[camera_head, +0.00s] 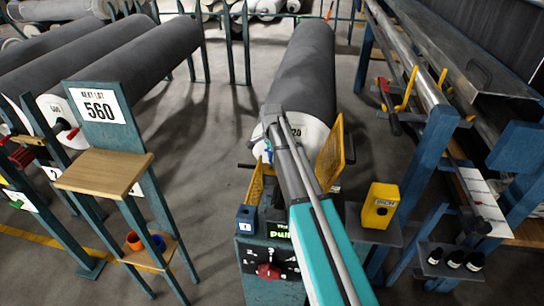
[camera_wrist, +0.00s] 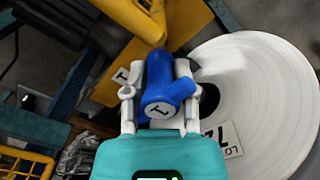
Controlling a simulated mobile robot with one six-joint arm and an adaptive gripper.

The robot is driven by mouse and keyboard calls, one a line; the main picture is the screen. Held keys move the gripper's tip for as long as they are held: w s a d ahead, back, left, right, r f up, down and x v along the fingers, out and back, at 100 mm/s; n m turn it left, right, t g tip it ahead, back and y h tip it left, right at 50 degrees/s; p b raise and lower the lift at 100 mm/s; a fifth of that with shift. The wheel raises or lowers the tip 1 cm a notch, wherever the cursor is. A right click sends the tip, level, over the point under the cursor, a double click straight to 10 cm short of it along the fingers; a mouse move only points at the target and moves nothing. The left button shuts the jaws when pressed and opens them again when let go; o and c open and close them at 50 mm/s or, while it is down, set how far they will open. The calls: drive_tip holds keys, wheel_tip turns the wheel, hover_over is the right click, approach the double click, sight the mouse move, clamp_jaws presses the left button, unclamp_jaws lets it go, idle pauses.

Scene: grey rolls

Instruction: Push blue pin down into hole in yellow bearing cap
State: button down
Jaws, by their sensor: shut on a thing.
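In the wrist view, my gripper (camera_wrist: 157,82) is shut on the blue pin (camera_wrist: 163,92), with a white finger on each side of it. The pin has a T mark on its near end and a short side arm to the right. A yellow part (camera_wrist: 145,20), probably the bearing cap, lies just beyond the pin. The pin's far end and any hole are hidden, so I cannot tell whether the pin is in the hole. In the head view, my arm covers most of this spot; a small bit of blue (camera_head: 268,153) shows by the roll end.
The grey roll (camera_head: 305,70) with its white end (camera_wrist: 262,100) is close to the right of the pin. Yellow mesh guards (camera_head: 331,158) flank the roll end. A yellow box (camera_head: 380,205) stands on a shelf to the right; a wooden-topped stand (camera_head: 105,171) is at left.

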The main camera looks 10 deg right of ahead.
sight(272, 163)
drive_tip(key=shift+f+b, duration=1.75)
drive_tip(key=shift+f, duration=0.1)
drive_tip(key=shift+c, duration=1.7)
unclamp_jaws()
drive_tip(key=shift+r, duration=0.15)
wheel_tip(272, 163, up, 13)
drive_tip(key=p, duration=1.3)
drive_tip(key=s+r+n+p, duration=0.2)
drive_tip(key=s+n+p, duration=0.1)
drive_tip(key=s, duration=0.5)
drive_tip(key=s+r+n+p, duration=0.2)
drive_tip(key=s+n, duration=0.4)
drive_tip(key=s, duration=0.3)
drive_tip(key=s+a+r+n+p, duration=0.1)
drive_tip(key=s+r+n+p, duration=0.2)
drive_tip(key=s, duration=0.6)
drive_tip(key=shift+s+r+n+p, duration=0.15)
drive_tip(key=shift+r+n+p, duration=0.2)
drive_tip(key=shift+r+n, duration=0.35)
